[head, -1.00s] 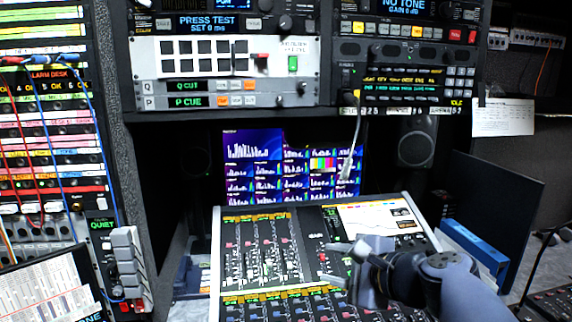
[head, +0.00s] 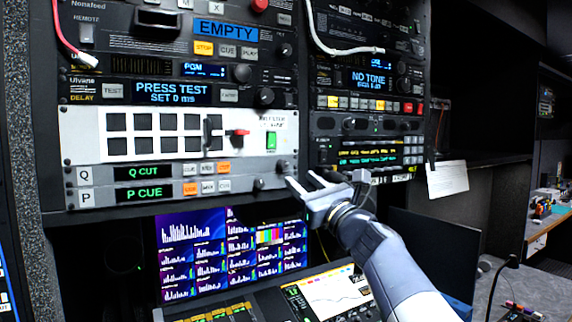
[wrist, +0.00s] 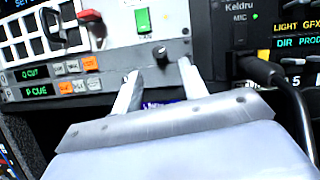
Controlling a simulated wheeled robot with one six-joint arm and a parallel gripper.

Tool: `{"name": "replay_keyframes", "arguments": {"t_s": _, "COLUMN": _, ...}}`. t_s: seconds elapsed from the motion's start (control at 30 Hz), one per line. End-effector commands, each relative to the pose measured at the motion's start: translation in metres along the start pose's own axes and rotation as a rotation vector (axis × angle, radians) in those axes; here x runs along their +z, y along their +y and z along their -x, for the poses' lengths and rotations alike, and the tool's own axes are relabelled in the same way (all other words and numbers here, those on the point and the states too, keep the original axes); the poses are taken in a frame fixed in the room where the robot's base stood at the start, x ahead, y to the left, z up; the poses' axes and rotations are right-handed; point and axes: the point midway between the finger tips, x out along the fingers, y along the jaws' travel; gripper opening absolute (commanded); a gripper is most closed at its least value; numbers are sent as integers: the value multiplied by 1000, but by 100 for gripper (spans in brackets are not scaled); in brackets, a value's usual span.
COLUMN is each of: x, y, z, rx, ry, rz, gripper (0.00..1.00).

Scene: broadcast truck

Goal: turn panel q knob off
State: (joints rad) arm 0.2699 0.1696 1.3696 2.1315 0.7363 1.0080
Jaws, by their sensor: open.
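Panel Q (head: 85,175) is the upper of two thin grey strips under the white button panel, with a green "Q CUT" display (head: 145,172). Its small dark knob (head: 281,167) is at the strip's right end. In the wrist view this knob (wrist: 160,53) stands above the gap between the fingers. My gripper (head: 302,180) is open and empty, just below and right of the knob. In the wrist view my gripper's two fingers (wrist: 159,80) point toward the panel, apart from the knob. I cannot tell the knob's setting.
Panel P (head: 86,197) lies directly below, with its own knob (head: 259,184) close to the left finger. A green switch (head: 271,140) and red lever (head: 240,132) sit above. A black cable (wrist: 262,70) runs at the right. Monitors (head: 235,250) glow below.

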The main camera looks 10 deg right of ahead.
Motion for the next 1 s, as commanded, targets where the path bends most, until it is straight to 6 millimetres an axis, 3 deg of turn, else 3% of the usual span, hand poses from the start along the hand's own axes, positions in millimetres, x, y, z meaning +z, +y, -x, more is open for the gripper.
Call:
{"name": "replay_keyframes", "arguments": {"t_s": 0.2, "x": 2, "y": 1, "z": -42, "rx": 2, "ry": 1, "rz": 0, "gripper": 41}}
{"name": "replay_keyframes", "arguments": {"t_s": 0.4, "x": 1, "y": 0, "z": -60, "rx": 1, "ry": 1, "rz": 2, "gripper": 41}}
{"name": "replay_keyframes", "arguments": {"t_s": 0.73, "x": 0, "y": 1, "z": -64, "rx": 0, "ry": 1, "rz": 2, "gripper": 41}}
{"name": "replay_keyframes", "arguments": {"t_s": 1.0, "x": 0, "y": 1, "z": -63, "rx": 1, "ry": 1, "rz": 3, "gripper": 20}}
